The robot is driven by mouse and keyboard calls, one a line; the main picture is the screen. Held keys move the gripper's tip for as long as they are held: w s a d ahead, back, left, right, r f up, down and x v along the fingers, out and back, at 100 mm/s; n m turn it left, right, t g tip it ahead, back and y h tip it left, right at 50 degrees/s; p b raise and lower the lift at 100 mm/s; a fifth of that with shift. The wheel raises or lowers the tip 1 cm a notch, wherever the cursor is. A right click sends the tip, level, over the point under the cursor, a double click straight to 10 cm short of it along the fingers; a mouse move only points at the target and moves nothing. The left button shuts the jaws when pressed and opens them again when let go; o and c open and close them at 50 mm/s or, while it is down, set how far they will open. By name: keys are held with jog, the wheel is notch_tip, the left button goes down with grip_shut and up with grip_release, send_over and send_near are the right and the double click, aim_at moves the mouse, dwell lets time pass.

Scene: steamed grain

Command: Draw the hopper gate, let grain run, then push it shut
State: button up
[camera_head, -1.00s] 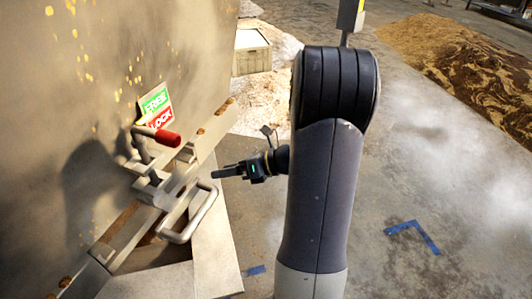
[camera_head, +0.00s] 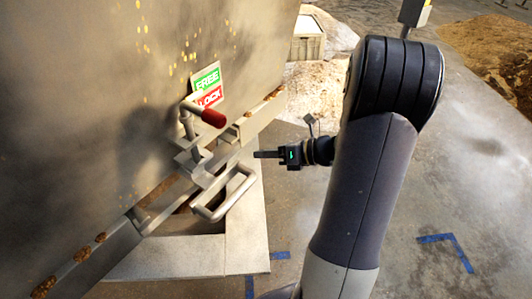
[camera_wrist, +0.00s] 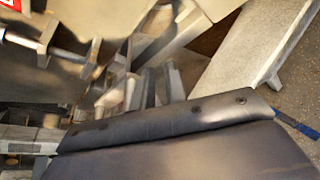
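The hopper gate is a flat grey slide with a bent-bar handle (camera_head: 228,197) on the sloping rail at the hopper's base. Above it a lever with a red grip (camera_head: 213,117) sits beside a green FREE and red LOCK sign (camera_head: 207,88); the grip lies by the LOCK half. My gripper (camera_head: 256,154) is to the right of the handle, slightly higher in the picture, apart from it and pointing left. Its fingers look narrow from the side, and the wrist view is too blurred and crowded to show their gap. No grain is seen running.
The hopper wall (camera_head: 90,90) fills the left side. The sloping rail (camera_head: 110,250) carries small grain clumps. A pale crate (camera_head: 306,40) and grain heaps lie at the back. Blue tape (camera_head: 447,240) marks the open concrete floor at right.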

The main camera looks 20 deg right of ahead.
grip_shut()
dwell(0.5)
jog(key=shift+c, duration=1)
grip_release()
jog(key=o, duration=1.2)
jog(key=shift+o, duration=0.2)
